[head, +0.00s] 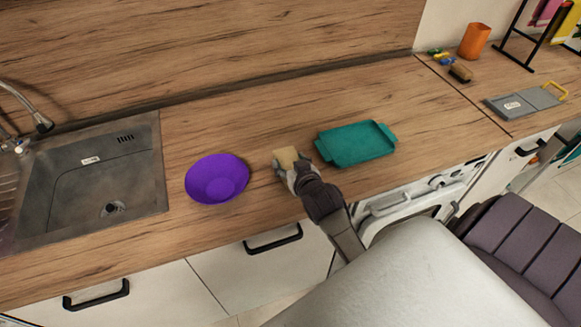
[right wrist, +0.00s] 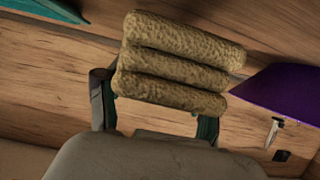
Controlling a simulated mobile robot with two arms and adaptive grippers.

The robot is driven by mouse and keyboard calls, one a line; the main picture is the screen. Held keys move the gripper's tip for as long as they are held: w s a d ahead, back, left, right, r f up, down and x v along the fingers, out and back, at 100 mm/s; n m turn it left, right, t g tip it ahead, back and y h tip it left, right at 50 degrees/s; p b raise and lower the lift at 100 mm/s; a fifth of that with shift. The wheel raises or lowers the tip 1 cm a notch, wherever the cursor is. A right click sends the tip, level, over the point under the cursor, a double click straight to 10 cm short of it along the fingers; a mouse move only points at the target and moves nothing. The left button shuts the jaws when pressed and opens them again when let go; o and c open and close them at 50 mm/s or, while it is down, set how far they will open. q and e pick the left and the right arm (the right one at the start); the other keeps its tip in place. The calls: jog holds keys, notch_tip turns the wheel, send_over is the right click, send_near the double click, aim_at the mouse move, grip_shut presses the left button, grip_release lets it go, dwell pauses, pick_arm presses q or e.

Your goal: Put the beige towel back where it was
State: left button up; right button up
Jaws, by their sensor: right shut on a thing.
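The beige towel (head: 286,157) is a small folded bundle over the wooden counter, between the purple bowl and the teal tray. In the right wrist view the towel (right wrist: 172,65) shows as stacked rolled layers between the two fingers. My right gripper (head: 291,172) is shut on it. I cannot tell whether the towel touches the counter. My left gripper is not in view.
A purple bowl (head: 217,179) stands left of my right gripper and a teal tray (head: 357,143) lies to its right. A sink (head: 85,180) is at the left. An orange cup (head: 474,41), a brush (head: 460,73) and a grey board (head: 522,104) are at the far right.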

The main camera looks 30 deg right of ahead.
jog(key=shift+f, duration=1.25)
jog(key=shift+f, duration=0.1)
jog(key=o, duration=1.3)
jog(key=shift+s+a, duration=0.1)
jog(key=shift+s, duration=0.2)
jog(key=b+v, duration=0.1)
jog(key=v, duration=1)
jog(key=shift+s+r, duration=0.2)
jog(key=shift+r, duration=0.05)
